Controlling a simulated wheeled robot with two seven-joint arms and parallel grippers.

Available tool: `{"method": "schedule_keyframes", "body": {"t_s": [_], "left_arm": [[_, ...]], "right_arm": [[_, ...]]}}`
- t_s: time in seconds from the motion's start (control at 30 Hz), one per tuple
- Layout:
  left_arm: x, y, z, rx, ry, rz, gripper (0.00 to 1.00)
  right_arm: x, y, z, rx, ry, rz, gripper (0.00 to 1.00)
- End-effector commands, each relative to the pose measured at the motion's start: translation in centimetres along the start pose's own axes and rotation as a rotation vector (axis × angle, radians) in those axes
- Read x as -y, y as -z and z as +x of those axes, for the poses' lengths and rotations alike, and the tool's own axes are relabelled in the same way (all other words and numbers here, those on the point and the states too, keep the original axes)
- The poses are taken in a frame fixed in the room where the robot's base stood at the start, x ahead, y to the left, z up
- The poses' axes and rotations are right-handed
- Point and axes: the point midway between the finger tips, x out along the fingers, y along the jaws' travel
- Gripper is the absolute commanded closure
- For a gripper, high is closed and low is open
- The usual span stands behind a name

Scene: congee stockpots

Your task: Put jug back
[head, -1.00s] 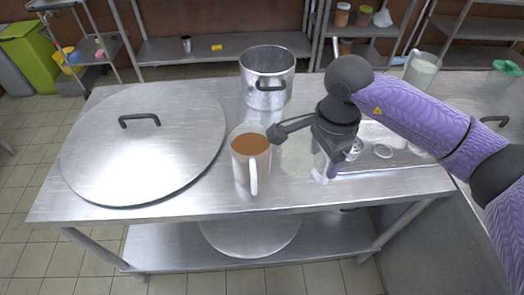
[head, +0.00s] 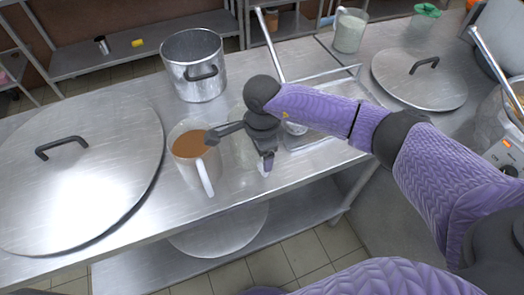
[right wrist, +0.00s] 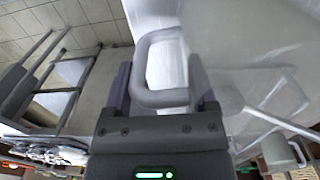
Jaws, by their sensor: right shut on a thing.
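A clear, empty-looking jug (head: 242,150) is at the front of the steel table, faint and partly hidden behind my right gripper (head: 267,163) in the head view. In the right wrist view the jug's pale handle (right wrist: 141,66) lies between the fingers of my right gripper (right wrist: 162,85), which is shut on it. I cannot tell whether the jug's base touches the table. A second jug (head: 207,174), filled with brown liquid, stands just left of it, handle toward the front. My left gripper is not in view.
A steel stockpot (head: 195,85) stands behind the jugs. A large lid (head: 90,185) covers the table's left. A wire-edged tray (head: 318,136) lies right of my gripper. A pale-filled jug (head: 349,32) and another lid (head: 425,88) are on the right counter.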

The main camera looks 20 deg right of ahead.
Motion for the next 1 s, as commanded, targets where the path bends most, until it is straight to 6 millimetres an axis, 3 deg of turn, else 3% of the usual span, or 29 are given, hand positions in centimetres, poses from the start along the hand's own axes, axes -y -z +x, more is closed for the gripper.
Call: {"method": "schedule_keyframes", "body": {"t_s": [0.07, 0.1, 0.2, 0.47, 0.8, 1.0], "left_arm": [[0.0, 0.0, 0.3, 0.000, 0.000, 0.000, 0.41], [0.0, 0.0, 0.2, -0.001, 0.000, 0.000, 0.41], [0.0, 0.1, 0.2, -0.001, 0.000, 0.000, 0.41], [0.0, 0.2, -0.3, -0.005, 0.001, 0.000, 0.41], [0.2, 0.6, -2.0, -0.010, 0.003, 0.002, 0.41], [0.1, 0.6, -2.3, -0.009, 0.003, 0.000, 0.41]], "right_arm": [[0.0, 0.0, 0.4, 0.000, 0.000, 0.000, 1.00], [0.0, 0.0, 0.3, 0.000, 0.000, 0.000, 0.18], [0.0, 0.0, 0.2, 0.000, 0.000, 0.000, 0.00], [0.0, 0.0, -0.5, 0.000, 0.001, 0.000, 0.00], [0.1, 0.0, -9.3, 0.000, 0.004, -0.001, 0.00], [0.0, 0.0, -11.9, 0.000, 0.001, 0.000, 0.00]]}}
